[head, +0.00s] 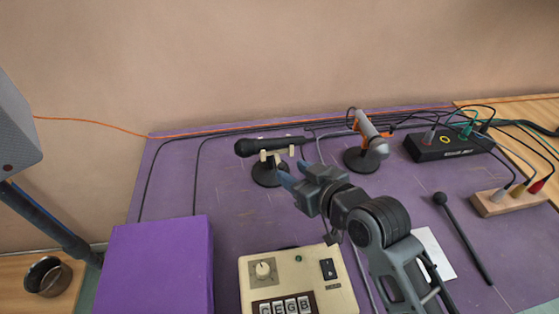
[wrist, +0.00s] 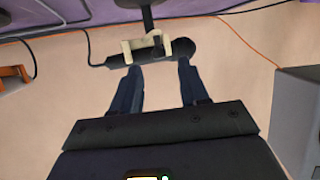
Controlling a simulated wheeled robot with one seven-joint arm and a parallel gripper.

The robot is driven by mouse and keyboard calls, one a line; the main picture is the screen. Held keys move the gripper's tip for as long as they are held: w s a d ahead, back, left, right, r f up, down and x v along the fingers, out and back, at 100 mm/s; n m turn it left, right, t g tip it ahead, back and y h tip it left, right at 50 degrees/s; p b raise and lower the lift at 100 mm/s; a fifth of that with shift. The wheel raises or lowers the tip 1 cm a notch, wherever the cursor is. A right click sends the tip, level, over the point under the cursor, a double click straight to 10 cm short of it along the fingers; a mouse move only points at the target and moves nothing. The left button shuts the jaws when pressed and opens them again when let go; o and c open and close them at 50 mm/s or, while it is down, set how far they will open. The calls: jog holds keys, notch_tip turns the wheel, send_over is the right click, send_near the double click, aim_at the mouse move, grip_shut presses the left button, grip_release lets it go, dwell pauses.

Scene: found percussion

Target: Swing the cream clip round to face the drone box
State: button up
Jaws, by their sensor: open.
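The cream clip (head: 277,155) sits on a short stand with a round dark base (head: 268,174) at the back of the purple table. It holds a black microphone (head: 244,148) lying level, its head toward the left. In the wrist view the cream clip (wrist: 128,50) and microphone (wrist: 182,48) lie just beyond my fingertips. My gripper (head: 292,173) is open and empty, close in front of the clip; I cannot tell whether it touches. The cream box with letter keys (head: 330,262), apparently the drone box, stands at the front; its lower part is cut off.
An orange-and-grey clip with a microphone (head: 369,138) stands to the right on its own base. A purple block (head: 160,265) is front left. A black box with cables (head: 448,144), a wooden block with plugs (head: 500,200) and a black mallet (head: 463,235) are right. Cables run along the back.

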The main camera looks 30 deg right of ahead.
aim_at(283, 166)
jog(key=x, duration=0.6)
jog(key=shift+p, duration=0.3)
grip_shut()
